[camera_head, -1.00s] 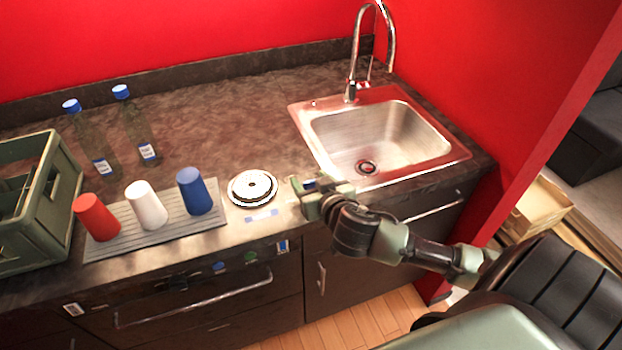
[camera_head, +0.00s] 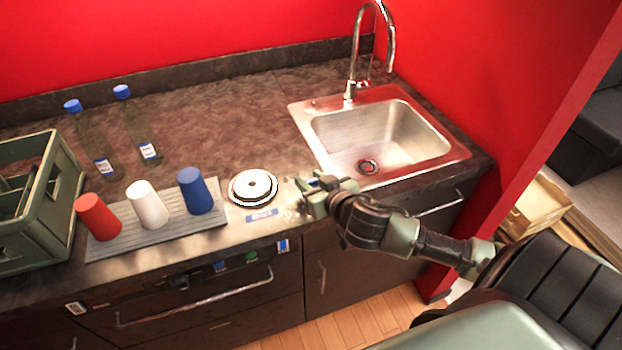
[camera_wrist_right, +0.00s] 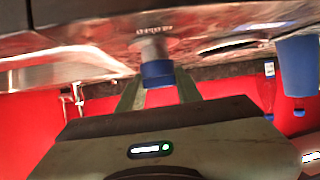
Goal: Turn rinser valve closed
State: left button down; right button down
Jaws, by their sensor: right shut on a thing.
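The rinser (camera_head: 253,187) is a white round disc with a dark ring, set in the counter left of the sink. The rinser valve has a blue cap on a short grey stem, shown in the right wrist view (camera_wrist_right: 157,73). In the head view only a small bit of blue shows at my right gripper (camera_head: 310,192), which hides most of the valve. My right gripper's fingers stand on both sides of the blue cap in the wrist view (camera_wrist_right: 159,92), shut on it. My left gripper is not in view.
A steel sink (camera_head: 380,138) with a tall faucet lies right of the valve. Red (camera_head: 98,217), white (camera_head: 147,205) and blue (camera_head: 195,191) cups stand upside down on a grey mat (camera_head: 160,240). Two bottles (camera_head: 137,130) and a green crate (camera_head: 62,190) are farther left.

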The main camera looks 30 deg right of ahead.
jog(key=n+y, duration=0.1)
jog(key=n+y+p, duration=0.1)
jog(key=y, duration=0.1)
jog(key=shift+d+r+n, duration=0.15)
jog(key=shift+n, duration=0.15)
jog(key=shift+n+y+p, duration=0.5)
jog(key=shift+n+y, duration=0.4)
jog(key=n+g+y, duration=0.1)
jog(key=y, duration=0.1)
jog(key=n+y, duration=0.1)
jog(key=n, duration=0.1)
jog(key=shift+w+g+y, duration=0.2)
jog(key=shift+g+y, duration=0.2)
jog(key=n+g+y+p, duration=0.2)
jog(key=n+g+y, duration=0.1)
jog(key=n, duration=0.1)
jog(key=shift+n+g+y, duration=0.7)
jog(key=shift+n+g, duration=0.2)
jog(key=n+g+b, duration=0.1)
jog(key=n+g+y+b, duration=0.1)
jog(key=shift+s+f+g, duration=0.1)
jog(key=shift+f+g, duration=0.15)
jog(key=shift+g, duration=0.05)
jog(key=shift+r+n+g+y+b, duration=0.1)
jog(key=shift+n+g+y+b, duration=0.2)
jog(key=shift+n+g+b, duration=0.35)
jog(key=shift+s, duration=0.1)
